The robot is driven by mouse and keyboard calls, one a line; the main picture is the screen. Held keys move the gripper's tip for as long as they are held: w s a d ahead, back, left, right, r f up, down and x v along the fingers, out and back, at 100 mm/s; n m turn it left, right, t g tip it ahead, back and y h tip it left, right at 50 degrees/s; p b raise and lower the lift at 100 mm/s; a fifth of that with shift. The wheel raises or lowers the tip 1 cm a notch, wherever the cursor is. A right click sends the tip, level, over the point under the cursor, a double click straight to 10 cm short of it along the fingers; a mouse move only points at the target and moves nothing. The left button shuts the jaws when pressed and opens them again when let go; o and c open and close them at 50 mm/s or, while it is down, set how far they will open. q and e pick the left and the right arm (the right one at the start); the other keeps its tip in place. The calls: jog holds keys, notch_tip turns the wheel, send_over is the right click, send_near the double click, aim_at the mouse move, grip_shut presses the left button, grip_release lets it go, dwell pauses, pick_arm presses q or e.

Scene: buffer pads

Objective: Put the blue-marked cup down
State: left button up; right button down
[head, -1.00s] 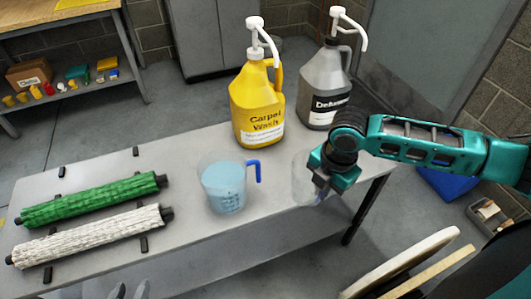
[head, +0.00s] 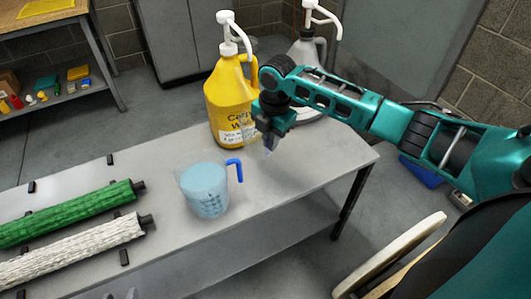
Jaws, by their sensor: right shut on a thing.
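My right gripper (head: 268,143) is above the table, in front of the yellow bottle, with its fingers pointing down. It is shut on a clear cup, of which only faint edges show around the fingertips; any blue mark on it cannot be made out. A clear measuring jug (head: 205,190) with a blue handle and pale blue liquid stands upright on the table, left of and nearer than the gripper, apart from it. Two grey fingertips, seemingly my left gripper (head: 120,295), show at the bottom edge with a gap between them.
The grey table (head: 300,170) is bare at its right end. The yellow pump bottle (head: 225,105) stands close behind my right gripper. A grey pump bottle (head: 302,50) is partly hidden behind my arm. Green (head: 70,212) and white (head: 75,250) rollers lie on the left.

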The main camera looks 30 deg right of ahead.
jog(key=w, duration=0.3)
jog(key=shift+b, duration=0.3)
jog(key=shift+s+f, duration=0.15)
jog(key=shift+f, duration=0.7)
jog(key=shift+d+f+b, duration=0.1)
jog(key=shift+f+b, duration=0.9)
jog(key=shift+f, duration=1.65)
jog(key=shift+f, duration=0.15)
jog(key=c, duration=1.3)
grip_release()
jog(key=shift+o, duration=0.2)
